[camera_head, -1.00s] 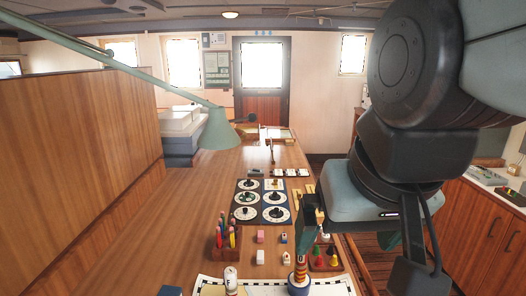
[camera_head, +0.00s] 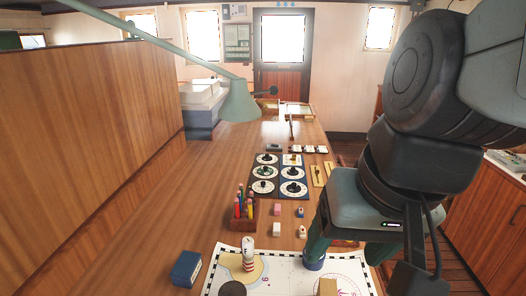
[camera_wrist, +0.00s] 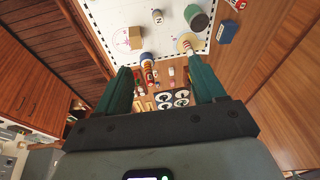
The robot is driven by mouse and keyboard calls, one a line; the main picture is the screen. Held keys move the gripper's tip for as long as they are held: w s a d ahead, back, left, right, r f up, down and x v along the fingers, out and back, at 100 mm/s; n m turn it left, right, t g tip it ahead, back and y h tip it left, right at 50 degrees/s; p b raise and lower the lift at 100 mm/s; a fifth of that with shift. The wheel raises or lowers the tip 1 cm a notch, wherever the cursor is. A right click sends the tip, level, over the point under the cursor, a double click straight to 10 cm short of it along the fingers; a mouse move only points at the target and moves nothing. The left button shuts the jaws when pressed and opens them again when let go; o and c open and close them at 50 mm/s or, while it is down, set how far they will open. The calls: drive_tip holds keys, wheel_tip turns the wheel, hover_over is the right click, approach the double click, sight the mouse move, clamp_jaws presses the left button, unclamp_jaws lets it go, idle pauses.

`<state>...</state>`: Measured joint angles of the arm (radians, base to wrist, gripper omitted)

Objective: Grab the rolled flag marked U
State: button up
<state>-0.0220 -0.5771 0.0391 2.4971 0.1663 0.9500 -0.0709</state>
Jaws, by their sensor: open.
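My gripper (camera_head: 345,262) is open and empty above the right side of the chart, its teal fingers pointing down. In the wrist view its fingertips (camera_wrist: 163,72) are wide apart. Small upright pieces stand on the desk beyond the chart: a pink one (camera_head: 278,209), a white and blue one (camera_head: 300,212), a pink and white one (camera_head: 277,229) and a white and red one (camera_head: 303,231). I cannot read a U on any of them. A striped piece (camera_wrist: 147,63) shows near the left finger in the wrist view. A small piece marked N (camera_wrist: 157,16) stands on the chart.
The chart (camera_head: 275,268) bears a striped lighthouse (camera_head: 248,252), a tan block (camera_head: 327,287) and a dark cylinder (camera_wrist: 197,18). A blue box (camera_head: 186,269) lies left of it. A pencil holder (camera_head: 243,213) and a dial board (camera_head: 279,177) stand farther back.

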drive_tip(key=a+f+m+g+y, duration=0.3)
drive_tip(key=a+f+g+y, duration=0.25)
drive_tip(key=a, duration=0.45)
drive_tip(key=a+f+m+g+y, duration=0.3)
drive_tip(key=a+f+g+y, duration=0.15)
drive_tip(key=a+y, duration=0.4)
drive_tip(key=w+a+f+m+t+y, duration=0.4)
drive_tip(key=a+f+m+t, duration=0.2)
drive_tip(key=m+t, duration=0.3)
wheel_tip(320, 180, down, 16)
drive_tip(key=w+m+t+h, duration=0.25)
drive_tip(key=m+t, duration=0.35)
drive_tip(key=m, duration=0.3)
drive_tip(key=x, duration=0.8)
drive_tip(key=shift+s+f, duration=0.25)
drive_tip(key=shift+f, duration=0.35)
drive_tip(key=shift+a+h, duration=0.1)
drive_tip(key=shift+h, duration=0.15)
drive_tip(key=c, duration=1.1)
